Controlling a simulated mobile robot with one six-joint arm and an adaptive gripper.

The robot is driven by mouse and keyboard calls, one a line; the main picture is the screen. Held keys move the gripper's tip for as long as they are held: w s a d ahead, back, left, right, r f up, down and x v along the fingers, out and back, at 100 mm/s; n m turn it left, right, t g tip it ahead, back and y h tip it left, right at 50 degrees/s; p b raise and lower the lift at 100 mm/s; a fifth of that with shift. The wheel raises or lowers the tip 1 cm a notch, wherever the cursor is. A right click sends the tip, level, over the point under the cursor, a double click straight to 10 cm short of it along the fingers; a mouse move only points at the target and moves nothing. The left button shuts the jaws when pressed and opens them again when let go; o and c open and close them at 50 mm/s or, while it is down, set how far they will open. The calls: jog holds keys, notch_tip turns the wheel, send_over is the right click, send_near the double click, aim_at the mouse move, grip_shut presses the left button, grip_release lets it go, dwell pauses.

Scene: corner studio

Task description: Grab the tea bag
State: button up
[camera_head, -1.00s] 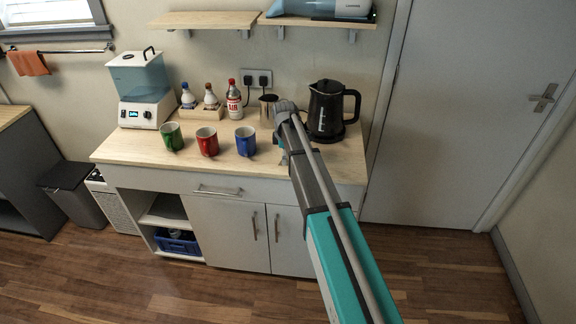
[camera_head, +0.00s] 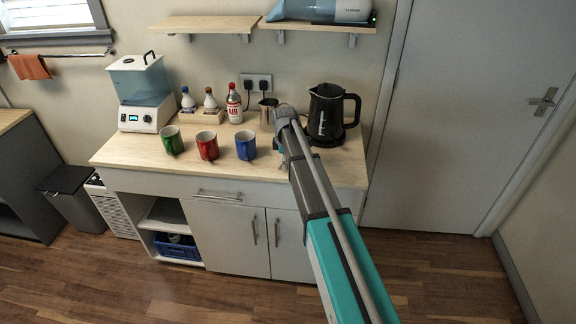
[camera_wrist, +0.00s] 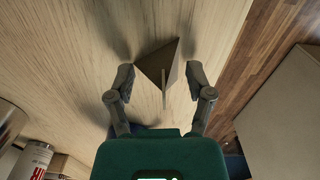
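The tea bag (camera_wrist: 157,66) is a brownish-grey pyramid with a thin pale string or strip hanging toward the camera. It is on the wooden counter top in the wrist view. My gripper (camera_wrist: 160,75) is open, with one finger on each side of the tea bag. There is a gap between each finger and the bag, and nothing is held.
Green (camera_head: 172,141), red (camera_head: 207,145) and blue (camera_head: 246,143) mugs stand left of my arm. A black kettle (camera_head: 326,115) stands just right of it. The counter's edge and floor (camera_wrist: 262,50) show at the wrist view's right.

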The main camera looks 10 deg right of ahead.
jog(key=c, duration=0.3)
jog(key=shift+r, duration=0.1)
jog(key=shift+r, duration=0.15)
jog(key=shift+c, duration=0.5)
notch_tip(320, 180, up, 2)
jog(key=p, duration=0.3)
jog(key=shift+r, duration=0.15)
jog(key=s+r+p, duration=0.3)
jog(key=s, duration=0.1)
jog(key=s+a+r+p, duration=0.1)
jog(key=s+r+p, duration=0.2)
jog(key=s, duration=0.1)
jog(key=s+a+r+p, duration=0.1)
jog(key=s+r+p, duration=0.2)
jog(key=s, duration=0.1)
jog(key=shift+s+a+r, duration=0.2)
jog(key=shift+r, duration=0.15)
jog(key=shift+s+a+r+p, duration=0.15)
jog(key=shift+s+r+p, duration=0.1)
jog(key=shift+s+p, duration=0.35)
jog(key=shift+c, duration=0.2)
jog(key=shift+s, duration=0.1)
